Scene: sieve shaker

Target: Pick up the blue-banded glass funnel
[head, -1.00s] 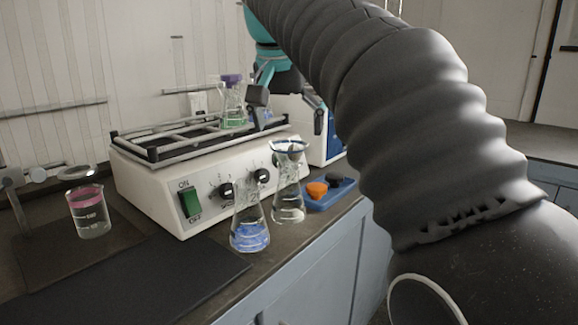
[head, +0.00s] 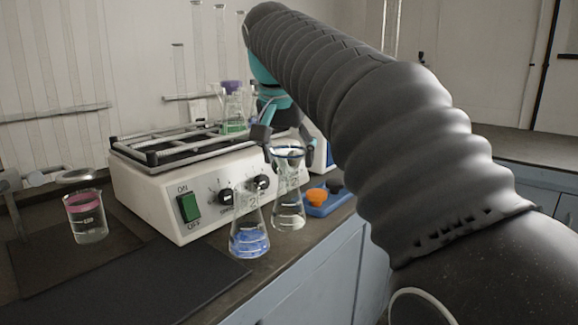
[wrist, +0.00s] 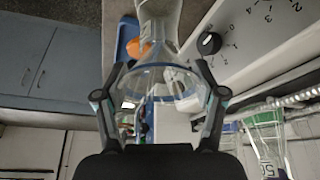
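The blue-banded glass funnel (head: 288,152) sits upright in the mouth of a clear conical flask (head: 288,210) in front of the white shaker. In the wrist view the funnel's blue rim (wrist: 165,65) lies between my two fingers. My gripper (head: 286,150) is at the funnel from above and behind, with one finger on each side of the rim. In the wrist view my gripper (wrist: 161,67) looks open, its fingers spread wide. I cannot tell whether either finger touches the glass.
A flask with blue liquid (head: 249,235) stands close on the left. The shaker (head: 190,200) is directly behind and carries a purple-topped flask (head: 232,105). A blue tray (head: 325,207) with an orange item is to the right. A pink-banded beaker (head: 86,215) stands far left.

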